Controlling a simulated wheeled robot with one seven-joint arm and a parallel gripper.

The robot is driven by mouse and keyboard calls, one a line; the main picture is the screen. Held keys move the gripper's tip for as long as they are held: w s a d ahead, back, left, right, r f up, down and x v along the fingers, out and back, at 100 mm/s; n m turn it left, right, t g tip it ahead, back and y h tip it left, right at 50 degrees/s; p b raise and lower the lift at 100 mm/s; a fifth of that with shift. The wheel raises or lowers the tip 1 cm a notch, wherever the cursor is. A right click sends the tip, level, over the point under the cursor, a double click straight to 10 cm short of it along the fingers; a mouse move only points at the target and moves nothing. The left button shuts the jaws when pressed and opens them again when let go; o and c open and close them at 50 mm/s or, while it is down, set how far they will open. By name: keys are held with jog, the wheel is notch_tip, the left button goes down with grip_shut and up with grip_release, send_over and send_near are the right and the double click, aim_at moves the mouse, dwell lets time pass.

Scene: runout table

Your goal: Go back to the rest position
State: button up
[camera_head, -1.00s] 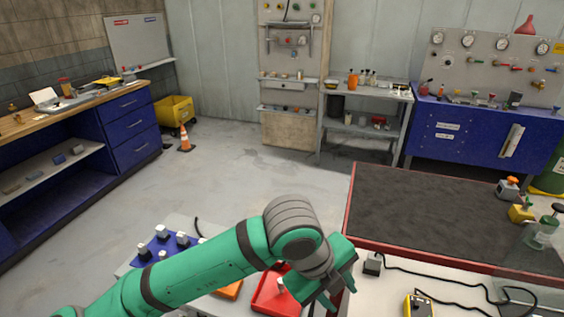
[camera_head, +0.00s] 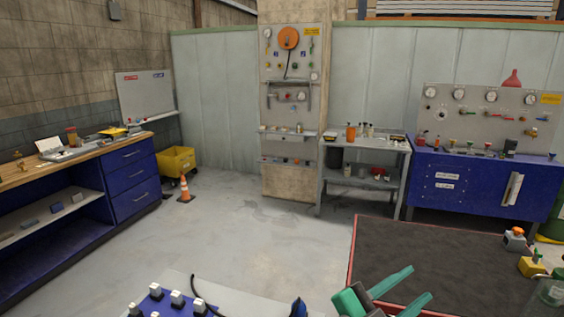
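My gripper (camera_head: 418,283) shows at the bottom of the head view, right of centre. Its two green fingers are spread apart, pointing up and to the right, with nothing between them. It appears in front of the near left part of the dark mat (camera_head: 432,247) with the red rim; I cannot tell its height above it. The rest of my arm is below the picture's edge.
A blue block with white knobs (camera_head: 157,298) lies on the light surface at bottom left, beside a black cable. Small valve-like items (camera_head: 516,238) stand at the mat's right. An orange cone (camera_head: 185,190) and yellow bin (camera_head: 176,162) stand beyond open floor.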

jog(key=s+a+f+n+t+y, duration=0.3)
jog(key=a+f+n+t+y, duration=0.3)
jog(key=f+n, duration=0.45)
jog(key=s+a+f+n+t+y, duration=0.35)
jog(key=a+f+n+y, duration=0.4)
jog(key=f+n, duration=0.35)
jog(key=s+a+f+g+y, duration=0.1)
jog(key=s+a+f, duration=0.2)
jog(key=s, duration=0.5)
jog(key=s+a+f+m+g+y, duration=0.1)
jog(key=s+a+f, duration=0.3)
jog(key=s, duration=0.5)
jog(key=s+a+f+m+g+y, duration=0.1)
jog(key=s+a+f, duration=0.3)
jog(key=s, duration=0.4)
jog(key=shift+s+g, duration=0.3)
jog(key=shift+g, duration=0.05)
